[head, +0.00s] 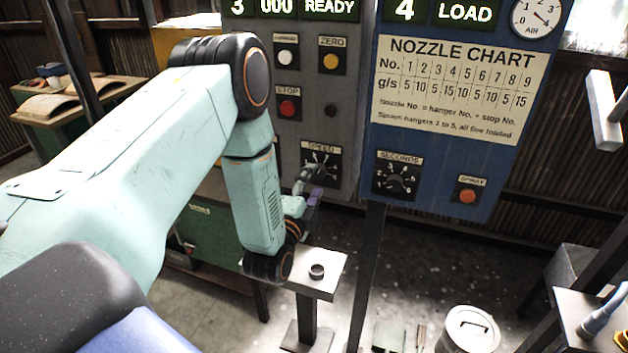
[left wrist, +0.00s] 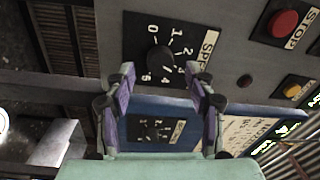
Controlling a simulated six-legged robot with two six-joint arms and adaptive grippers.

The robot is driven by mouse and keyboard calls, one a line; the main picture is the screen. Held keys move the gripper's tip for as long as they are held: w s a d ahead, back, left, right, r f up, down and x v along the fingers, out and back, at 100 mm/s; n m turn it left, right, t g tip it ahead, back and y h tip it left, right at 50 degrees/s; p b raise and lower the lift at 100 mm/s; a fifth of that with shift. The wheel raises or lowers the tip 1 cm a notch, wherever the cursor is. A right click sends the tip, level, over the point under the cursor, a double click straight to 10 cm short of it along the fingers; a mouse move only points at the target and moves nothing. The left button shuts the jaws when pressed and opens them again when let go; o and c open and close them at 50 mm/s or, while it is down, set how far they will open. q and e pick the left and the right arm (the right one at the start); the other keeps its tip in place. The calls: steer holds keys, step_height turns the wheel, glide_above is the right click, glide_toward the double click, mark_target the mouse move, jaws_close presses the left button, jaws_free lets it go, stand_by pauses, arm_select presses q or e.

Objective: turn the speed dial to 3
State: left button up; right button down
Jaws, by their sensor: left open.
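The speed dial (head: 321,163) is a black square plate with a dark round knob on the grey panel. In the left wrist view the speed dial (left wrist: 160,58) appears turned on its side, with numbers 0 to 5 around the knob. I cannot tell which number the knob points at. My left gripper (head: 306,186) is in front of the dial in the head view and partly covers it. In the left wrist view its purple-padded fingers (left wrist: 161,92) are open, apart on either side below the knob, with nothing between them. My right gripper is not in view.
The seconds dial (head: 397,178) and spray button (head: 467,196) are on the blue panel to the right. The red stop button (head: 288,108) is above the speed dial. A small stand (head: 318,285) with a ring on it is below my gripper.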

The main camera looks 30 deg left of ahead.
arm_select(q)
steer(key=v, duration=0.5)
steer(key=shift+s+d, duration=0.1)
steer(key=shift+s, duration=0.2)
